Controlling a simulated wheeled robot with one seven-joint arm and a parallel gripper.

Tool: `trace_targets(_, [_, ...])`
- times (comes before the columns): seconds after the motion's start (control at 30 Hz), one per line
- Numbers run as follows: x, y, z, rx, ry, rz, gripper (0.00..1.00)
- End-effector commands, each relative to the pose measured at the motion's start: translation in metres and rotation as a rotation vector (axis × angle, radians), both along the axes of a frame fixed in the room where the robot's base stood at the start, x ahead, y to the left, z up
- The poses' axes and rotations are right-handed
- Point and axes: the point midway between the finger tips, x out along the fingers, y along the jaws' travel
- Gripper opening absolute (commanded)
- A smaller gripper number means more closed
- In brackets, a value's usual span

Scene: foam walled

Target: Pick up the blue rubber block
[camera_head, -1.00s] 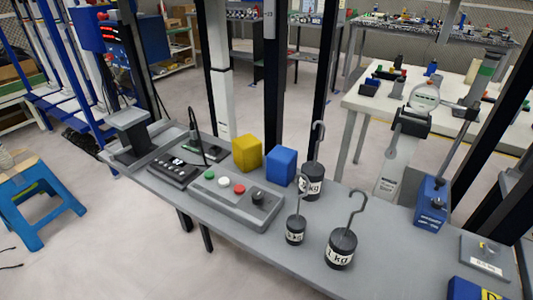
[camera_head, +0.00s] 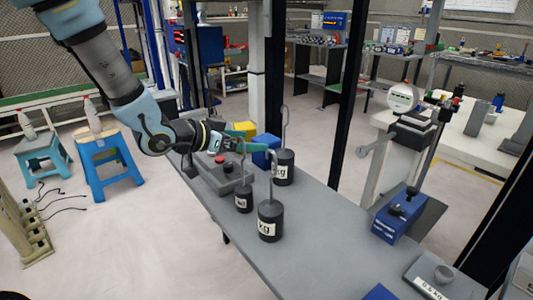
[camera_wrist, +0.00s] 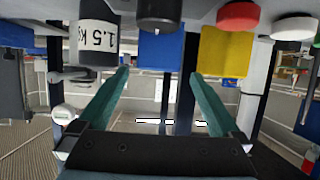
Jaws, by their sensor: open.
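The blue rubber block (camera_head: 268,143) stands on the grey bench, partly hidden behind my gripper and a weight's hook. My gripper (camera_head: 256,148) reaches in from the left at block height, its teal fingers pointing toward the block. In the wrist view, which is upside down, the blue block (camera_wrist: 160,50) shows between the two open fingertips (camera_wrist: 160,73). It appears beyond the tips, with nothing held; the exact gap is hard to judge.
A yellow block (camera_head: 243,127) is beside the blue one. Black hooked weights (camera_head: 270,221) (camera_head: 243,198) (camera_head: 283,167) stand close by. A grey button box (camera_head: 215,175) lies under my arm. The bench's near right stretch (camera_head: 310,235) is clear.

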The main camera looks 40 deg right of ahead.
Motion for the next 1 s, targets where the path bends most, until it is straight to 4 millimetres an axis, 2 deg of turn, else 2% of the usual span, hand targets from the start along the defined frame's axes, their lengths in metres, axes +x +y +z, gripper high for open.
trace_targets(0.27, [-0.002,-0.021,-0.008,0.002,0.000,-0.001,1.00])
trace_targets(0.53, [-0.005,-0.056,-0.021,0.003,0.000,0.001,1.00])
trace_targets(0.83, [-0.005,-0.061,-0.024,0.003,-0.001,0.003,1.00])
trace_targets(0.87, [-0.005,-0.061,-0.024,0.003,-0.001,0.003,0.99])
trace_targets(1.0, [-0.005,-0.061,-0.024,0.003,-0.001,0.003,0.83])
